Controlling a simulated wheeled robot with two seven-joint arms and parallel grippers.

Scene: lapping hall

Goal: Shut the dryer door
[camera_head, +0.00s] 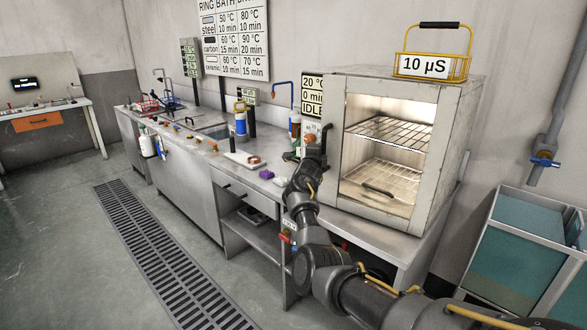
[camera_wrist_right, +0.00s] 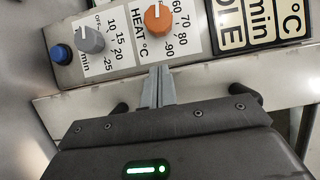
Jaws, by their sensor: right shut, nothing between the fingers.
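The dryer (camera_head: 460,130) is a worn pale box on the right end of the bench. Its pale door frame (camera_head: 427,150) surrounds a lit view of wire racks. A dark upright handle (camera_head: 326,142) is at the door's left side; I cannot tell exactly how far the door stands open. My right gripper (camera_head: 311,146) is at that side by the control panel. In the right wrist view its shut, empty fingers (camera_wrist_right: 158,84) lie over a pale strip (camera_wrist_right: 215,100), between two dark handle posts, pointing at the orange heat knob (camera_wrist_right: 158,18). My left gripper is out of view.
A yellow wire basket (camera_head: 432,66) stands on the dryer. The steel bench (camera_head: 180,170) with sink, bottles and small parts runs left. A teal-sided bin (camera_head: 520,250) stands at the right. A floor grate (camera_head: 150,250) lies in front, with open floor to the left.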

